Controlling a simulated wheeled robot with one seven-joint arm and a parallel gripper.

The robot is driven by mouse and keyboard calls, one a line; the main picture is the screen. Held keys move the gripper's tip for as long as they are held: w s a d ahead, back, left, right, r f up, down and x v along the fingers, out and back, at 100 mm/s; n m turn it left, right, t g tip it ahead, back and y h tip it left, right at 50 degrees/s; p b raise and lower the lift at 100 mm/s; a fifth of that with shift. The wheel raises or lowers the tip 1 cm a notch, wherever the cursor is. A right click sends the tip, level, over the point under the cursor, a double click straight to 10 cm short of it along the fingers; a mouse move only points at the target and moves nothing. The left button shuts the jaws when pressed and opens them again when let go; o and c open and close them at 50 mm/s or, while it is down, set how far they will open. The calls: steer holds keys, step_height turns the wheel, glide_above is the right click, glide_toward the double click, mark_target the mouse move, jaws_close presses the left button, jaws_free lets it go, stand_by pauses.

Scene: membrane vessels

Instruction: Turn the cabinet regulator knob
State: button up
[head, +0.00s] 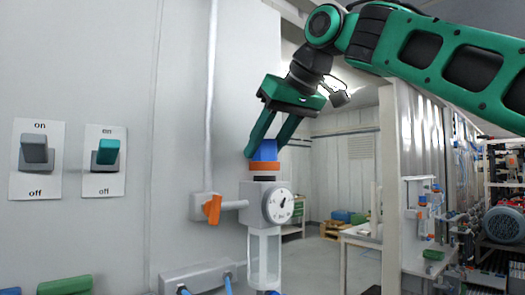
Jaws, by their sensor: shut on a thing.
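The regulator is mounted on the grey cabinet wall (181,120), with a blue knob (264,150) on top of an orange ring (265,166). Below the ring is a grey body with a round white dial gauge (277,205), and under that a clear bowl (264,256). My green gripper (265,148) comes down from above, with its two fingers on either side of the blue knob. It is shut on the knob. The fingers hide part of the knob's sides.
An orange valve handle (212,209) sits on the pipe left of the regulator. Two switches, one grey (37,153) and one teal (107,152), are on the wall at left. A white table (362,238) stands beyond at right, near racks and a blue motor (503,225).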

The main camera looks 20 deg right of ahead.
steer(key=shift+r+n+g+y, duration=0.2)
steer(key=shift+n+y, duration=0.45)
steer(key=shift+n, duration=0.25)
steer(key=shift+r+n+g+y, duration=0.1)
steer(key=shift+n+g+y, duration=0.1)
steer(key=shift+n+y, duration=0.6)
steer(key=shift+w+d+n+g, duration=0.1)
steer(key=shift+n+g, duration=0.3)
steer(key=shift+n, duration=0.2)
steer(key=shift+f, duration=0.1)
steer(key=o, duration=1.1)
steer(key=shift+c, duration=0.2)
steer(key=shift+f, duration=0.1)
steer(key=v, duration=1)
steer(key=shift+d+r, duration=0.25)
steer(key=shift+r, duration=0.05)
